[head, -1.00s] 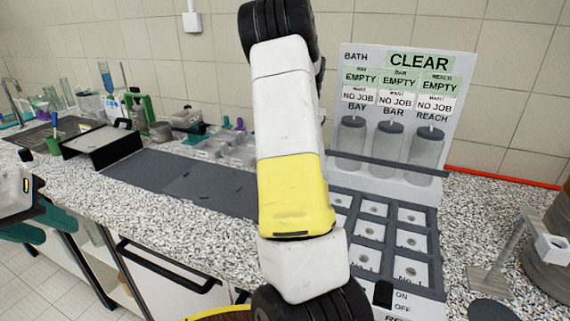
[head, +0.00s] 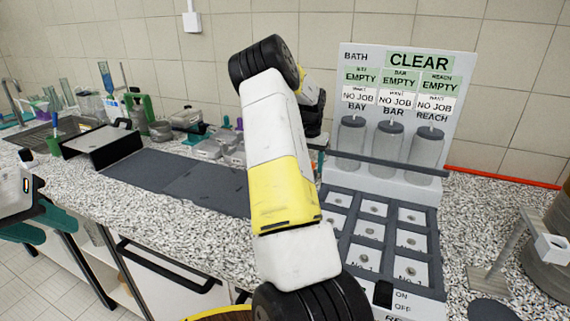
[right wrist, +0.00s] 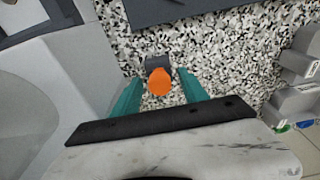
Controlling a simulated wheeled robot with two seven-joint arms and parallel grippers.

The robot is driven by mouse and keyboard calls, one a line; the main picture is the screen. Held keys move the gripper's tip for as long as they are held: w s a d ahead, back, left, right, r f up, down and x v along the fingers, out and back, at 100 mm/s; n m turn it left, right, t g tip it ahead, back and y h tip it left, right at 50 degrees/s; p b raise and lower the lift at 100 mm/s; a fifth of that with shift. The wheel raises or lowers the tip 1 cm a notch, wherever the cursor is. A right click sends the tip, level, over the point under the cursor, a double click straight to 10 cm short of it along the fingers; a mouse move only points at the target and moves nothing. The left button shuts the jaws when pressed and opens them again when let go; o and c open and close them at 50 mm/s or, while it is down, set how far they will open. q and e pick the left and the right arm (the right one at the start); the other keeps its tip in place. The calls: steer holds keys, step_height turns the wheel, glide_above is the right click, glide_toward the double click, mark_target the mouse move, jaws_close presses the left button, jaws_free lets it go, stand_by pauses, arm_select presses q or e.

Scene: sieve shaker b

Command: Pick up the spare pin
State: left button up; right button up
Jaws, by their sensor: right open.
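An orange round-topped piece (right wrist: 160,82), which looks like the spare pin, shows in the right wrist view beside a small dark grey block (right wrist: 157,62) on the speckled worktop. My right gripper (right wrist: 160,78) is open, with its teal fingers on either side of the orange piece. I cannot tell whether they touch it. In the head view my right arm covers that spot and the pin is hidden. My left gripper (head: 40,226) is at the left edge of the head view, in front of the bench, open and empty.
A panel (head: 402,100) marked BATH and CLEAR stands behind a grey tray of numbered plates (head: 370,232). Dark mats (head: 150,170) and a black-sided box (head: 100,145) lie to the left. A metal stand (head: 500,250) is at the right.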

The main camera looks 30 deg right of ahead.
steer(key=shift+c, duration=0.3)
jaws_close()
steer(key=shift+r, duration=0.45)
steer(key=r, duration=0.3)
steer(key=shift+s+a, duration=0.1)
steer(key=shift+a, duration=0.15)
steer(key=s+a, duration=0.3)
steer(key=a, duration=0.1)
steer(key=s+a, duration=0.3)
steer(key=s+a+r, duration=0.1)
steer(key=s+a, duration=0.2)
steer(key=a, duration=0.1)
steer(key=shift+s+a+r, duration=0.1)
steer(key=shift+s+a, duration=0.1)
steer(key=shift+a, duration=0.15)
steer(key=shift+s+a+r, duration=0.15)
steer(key=shift+r, duration=2.1)
